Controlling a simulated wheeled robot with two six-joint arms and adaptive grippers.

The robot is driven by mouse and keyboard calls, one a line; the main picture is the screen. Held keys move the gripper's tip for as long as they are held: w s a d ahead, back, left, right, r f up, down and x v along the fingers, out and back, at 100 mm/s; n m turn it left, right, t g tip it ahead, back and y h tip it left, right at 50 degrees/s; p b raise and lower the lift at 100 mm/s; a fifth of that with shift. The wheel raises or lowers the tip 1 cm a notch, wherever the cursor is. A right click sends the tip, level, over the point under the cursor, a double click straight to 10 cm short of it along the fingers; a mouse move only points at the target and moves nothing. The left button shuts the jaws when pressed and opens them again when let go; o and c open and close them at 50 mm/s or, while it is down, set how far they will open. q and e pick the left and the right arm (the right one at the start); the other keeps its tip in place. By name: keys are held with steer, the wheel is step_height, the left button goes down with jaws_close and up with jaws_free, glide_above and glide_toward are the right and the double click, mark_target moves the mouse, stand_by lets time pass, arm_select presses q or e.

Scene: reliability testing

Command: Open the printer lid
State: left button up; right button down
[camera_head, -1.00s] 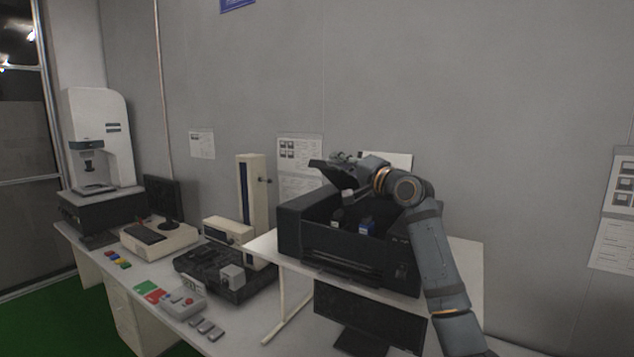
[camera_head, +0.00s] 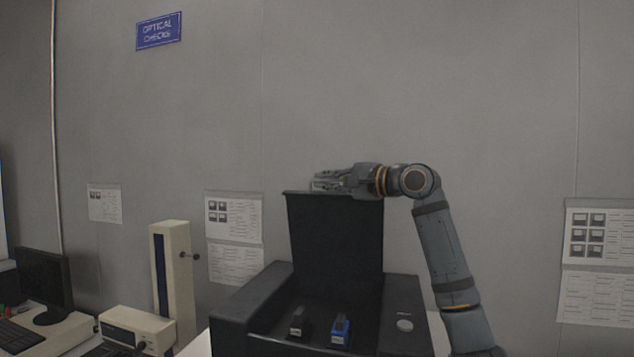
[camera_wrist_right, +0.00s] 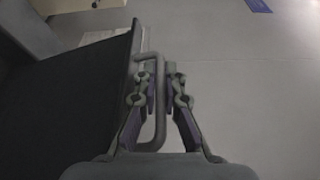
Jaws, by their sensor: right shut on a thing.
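The black printer (camera_head: 245,305) stands at the lower middle of the head view. Its lid (camera_head: 335,245) is raised and stands upright at the back, with the inside uncovered. My right gripper (camera_head: 325,183) is at the lid's top edge. In the right wrist view my right gripper (camera_wrist_right: 160,90) is shut on the lid's bent handle (camera_wrist_right: 157,135), beside the dark lid panel (camera_wrist_right: 75,95). Inside the printer are a black cartridge (camera_head: 299,322) and a blue cartridge (camera_head: 340,330). My left gripper is not in view.
A cream column device (camera_head: 170,265) stands left of the printer, with a cream box (camera_head: 138,328) and a monitor (camera_head: 42,280) farther left. Paper sheets (camera_head: 233,235) hang on the grey wall behind. The space above the lid is clear.

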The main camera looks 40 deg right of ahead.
steer(key=shift+w+d+r, duration=0.1)
steer(key=shift+w+d, duration=0.15)
steer(key=shift+d, duration=0.05)
steer(key=c, duration=1.7)
jaws_free()
steer(key=shift+w+a, duration=0.1)
steer(key=v, duration=0.7)
steer(key=shift+s, duration=0.25)
